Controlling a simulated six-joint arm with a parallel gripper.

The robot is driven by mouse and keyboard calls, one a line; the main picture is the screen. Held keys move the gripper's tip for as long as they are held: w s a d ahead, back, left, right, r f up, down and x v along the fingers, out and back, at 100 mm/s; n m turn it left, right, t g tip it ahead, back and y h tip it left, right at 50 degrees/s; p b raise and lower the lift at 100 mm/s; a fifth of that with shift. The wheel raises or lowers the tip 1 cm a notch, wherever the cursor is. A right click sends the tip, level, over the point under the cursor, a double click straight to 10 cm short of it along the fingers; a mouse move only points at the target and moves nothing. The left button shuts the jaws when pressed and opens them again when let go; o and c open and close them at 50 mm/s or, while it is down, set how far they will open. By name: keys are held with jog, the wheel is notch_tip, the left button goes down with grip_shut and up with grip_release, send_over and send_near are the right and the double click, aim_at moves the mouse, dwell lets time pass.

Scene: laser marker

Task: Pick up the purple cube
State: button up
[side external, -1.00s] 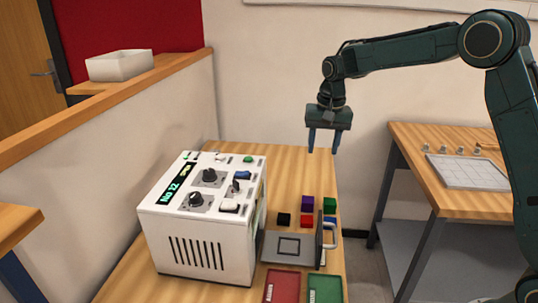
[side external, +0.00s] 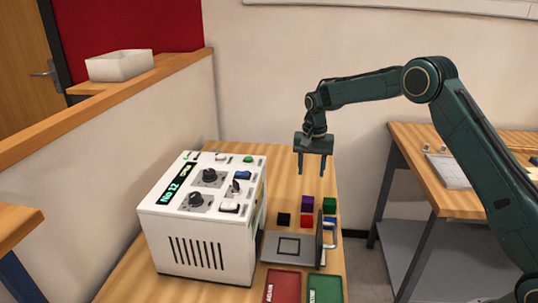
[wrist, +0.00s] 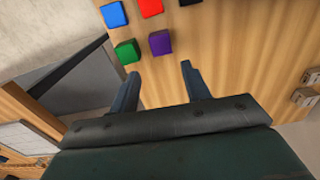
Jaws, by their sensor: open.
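The purple cube (side external: 308,202) sits on the wooden table among other cubes, behind the red cube. In the wrist view the purple cube (wrist: 160,43) lies just beyond the fingertips, roughly in line with the gap between them. My gripper (side external: 312,174) is open and empty, pointing down above the table near the purple cube. In the wrist view its two fingers (wrist: 159,70) are spread apart and nothing is between them.
A green cube (side external: 329,205), a red cube (side external: 306,220) and a black cube (side external: 283,219) stand close by. The white laser machine (side external: 205,225) is at left, with a grey plate (side external: 290,248) beside it. Red (side external: 282,288) and green (side external: 325,290) trays lie in front.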

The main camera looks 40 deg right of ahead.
send_over(308, 199)
jog(key=shift+f, duration=3.55)
jog(key=shift+f, duration=0.1)
jog(key=shift+f, duration=2.5)
jog(key=c, duration=0.8)
jog(key=shift+c, duration=0.2)
notch_tip(308, 199, up, 20)
